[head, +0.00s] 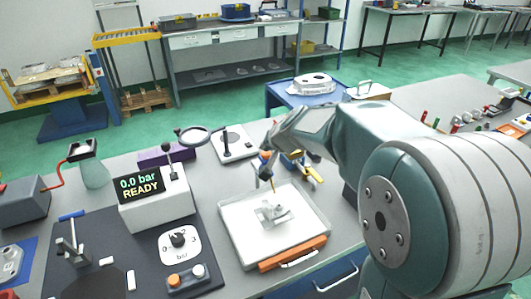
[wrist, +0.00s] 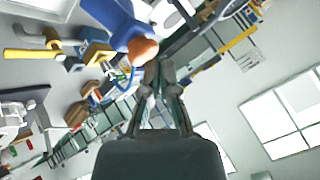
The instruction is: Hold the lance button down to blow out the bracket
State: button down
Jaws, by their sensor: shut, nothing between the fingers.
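The bracket (head: 273,214) is a small pale casting in the white tray (head: 228,235) on the bench. A slim lance nozzle (head: 271,186) with a yellowish tip points down above it in the head view. In the wrist view the lance body (wrist: 122,22) is blue, with a rounded orange button (wrist: 143,50) at its end. My gripper (wrist: 158,72) is shut and empty, its fingertips just beside the orange button. I cannot tell whether they touch it. In the head view my arm reaches over the tray and hides most of the gripper and lance. The display (head: 139,185) reads 0.0 bar, READY.
The tray has an orange front bar (head: 292,254). A blue cart (head: 283,98) with a white casting stands behind the bench.

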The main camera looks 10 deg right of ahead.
aim_at(266, 154)
jog(key=shift+f, duration=0.6)
dwell(1.2)
dwell(1.0)
jog(key=shift+r, duration=1.05)
jog(key=shift+r, duration=2.5)
